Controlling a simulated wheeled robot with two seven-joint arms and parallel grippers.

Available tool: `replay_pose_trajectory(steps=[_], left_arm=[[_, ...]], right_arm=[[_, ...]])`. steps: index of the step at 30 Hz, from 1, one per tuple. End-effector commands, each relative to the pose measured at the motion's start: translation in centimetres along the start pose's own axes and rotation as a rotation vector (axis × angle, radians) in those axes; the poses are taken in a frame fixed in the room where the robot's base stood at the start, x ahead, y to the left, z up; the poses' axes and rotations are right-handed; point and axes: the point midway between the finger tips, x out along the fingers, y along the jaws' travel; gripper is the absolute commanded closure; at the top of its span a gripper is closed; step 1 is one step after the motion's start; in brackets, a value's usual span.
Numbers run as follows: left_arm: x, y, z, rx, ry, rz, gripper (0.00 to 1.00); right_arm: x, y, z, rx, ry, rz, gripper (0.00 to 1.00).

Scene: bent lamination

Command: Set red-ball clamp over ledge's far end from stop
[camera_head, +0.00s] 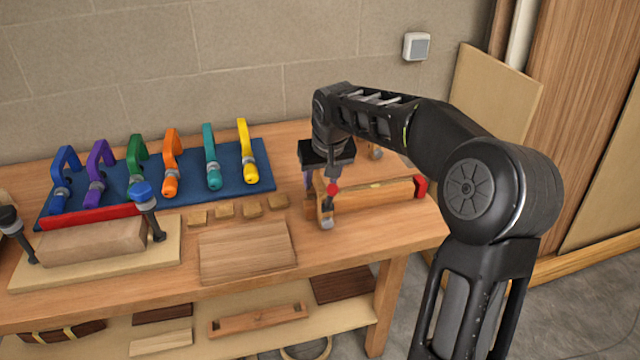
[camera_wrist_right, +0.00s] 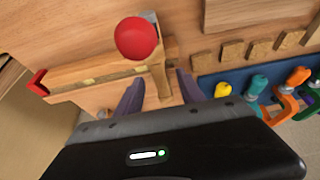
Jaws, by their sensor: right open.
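The red-ball clamp has a red ball (camera_head: 333,188) and a wood-coloured bar; its ball also shows large in the right wrist view (camera_wrist_right: 137,38). The clamp stands across the left end of the wooden ledge (camera_head: 372,194), with its grey foot low at the front. The red stop (camera_head: 420,187) is at the ledge's other end, also in the wrist view (camera_wrist_right: 38,83). My right gripper (camera_wrist_right: 160,92) is open, its purple fingers on either side of the clamp's bar, apparently apart from it. In the head view my gripper partly hides the clamp's top. My left gripper is not in view.
A blue mat (camera_head: 200,188) with several coloured clamps lies left. A clamped block (camera_head: 92,241) sits at far left. The bench front by the ledge is clear.

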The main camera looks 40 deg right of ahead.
Motion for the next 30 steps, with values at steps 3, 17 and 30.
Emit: replay_pose_trajectory(steps=[3,17,30], left_arm=[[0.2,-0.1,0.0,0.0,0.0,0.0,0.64],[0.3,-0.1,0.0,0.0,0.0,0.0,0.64],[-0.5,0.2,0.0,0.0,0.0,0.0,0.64]], right_arm=[[-2.1,0.0,0.0,-0.001,0.003,0.001,0.55],[-4.8,0.0,0.0,0.0,0.0,0.0,0.55],[-6.4,0.0,-0.1,0.0,0.001,0.001,0.55]])
